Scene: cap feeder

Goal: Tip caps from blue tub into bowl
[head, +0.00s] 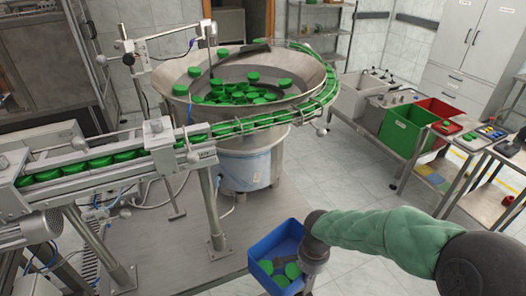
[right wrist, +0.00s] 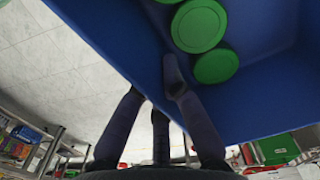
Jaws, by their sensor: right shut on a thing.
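The blue tub (head: 263,243) is at the bottom centre of the head view, with several green caps (head: 291,270) lying inside. My right gripper (head: 302,272) is shut on the tub's right wall. In the right wrist view the fingers (right wrist: 165,88) pinch the blue wall (right wrist: 120,45), with green caps (right wrist: 200,26) behind it. The large steel bowl (head: 180,92) stands further back at the upper centre, holding many green caps (head: 240,92). The tub is below and in front of the bowl, apart from it. My left gripper is not in view.
A conveyor (head: 105,160) with green caps runs from the left towards the bowl, on metal legs (head: 213,215). A curved guide rail edges the bowl's right side. A cart with a green bin (head: 405,135) and a red bin stands at right. Floor between is clear.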

